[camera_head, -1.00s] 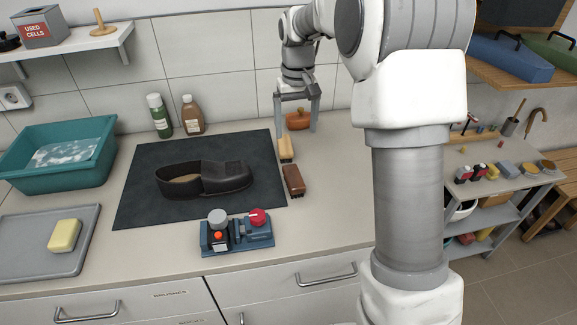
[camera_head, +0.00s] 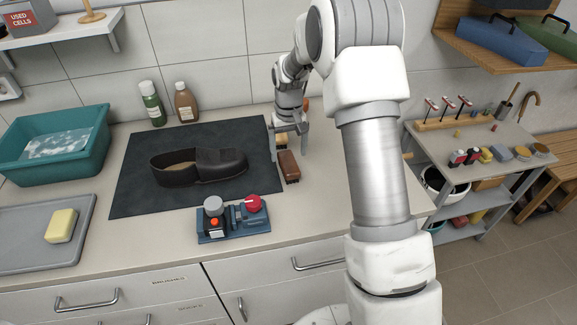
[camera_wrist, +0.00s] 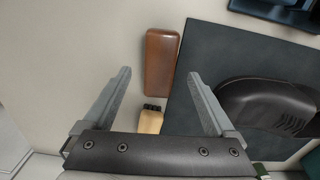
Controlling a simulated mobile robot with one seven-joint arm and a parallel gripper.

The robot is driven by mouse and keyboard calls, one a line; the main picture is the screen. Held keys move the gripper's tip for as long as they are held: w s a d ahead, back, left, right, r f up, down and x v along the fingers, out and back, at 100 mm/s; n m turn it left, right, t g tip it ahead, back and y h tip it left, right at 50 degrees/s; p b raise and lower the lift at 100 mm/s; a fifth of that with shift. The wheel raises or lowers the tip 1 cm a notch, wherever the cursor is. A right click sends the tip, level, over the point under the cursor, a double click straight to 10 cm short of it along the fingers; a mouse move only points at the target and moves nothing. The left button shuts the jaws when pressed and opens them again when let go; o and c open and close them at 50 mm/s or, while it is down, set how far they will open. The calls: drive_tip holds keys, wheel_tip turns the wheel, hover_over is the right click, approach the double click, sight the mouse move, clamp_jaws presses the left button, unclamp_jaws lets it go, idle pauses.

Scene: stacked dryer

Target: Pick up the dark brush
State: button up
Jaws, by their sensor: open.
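The dark brush (camera_head: 288,167), with a reddish-brown back, lies on the counter beside the right edge of the dark mat. In the wrist view the dark brush (camera_wrist: 161,60) lies lengthwise, beyond and between the finger lines. A lighter tan brush (camera_head: 280,139) is just behind it, partly hidden by my gripper. The tan brush (camera_wrist: 150,121) is nearer my palm in the wrist view. My gripper (camera_head: 288,154) points down over the brushes, open and empty. Its fingertips (camera_wrist: 159,73) are spread to both sides, and no contact with the dark brush shows.
A dark shoe (camera_head: 198,166) sits on the dark mat (camera_head: 135,195). A blue device with a red knob (camera_head: 232,222) is in front of the mat. Two bottles (camera_head: 186,102) stand behind it. Counter to the right of the dark brush (camera_head: 325,190) is clear.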

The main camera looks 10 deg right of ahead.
sight(289, 161)
wheel_tip(289, 161, down, 5)
drive_tip(key=shift+w+f+p, duration=0.1)
drive_tip(key=shift+w+p, duration=0.05)
drive_tip(key=shift+p, duration=0.15)
clamp_jaws()
idle(0.4)
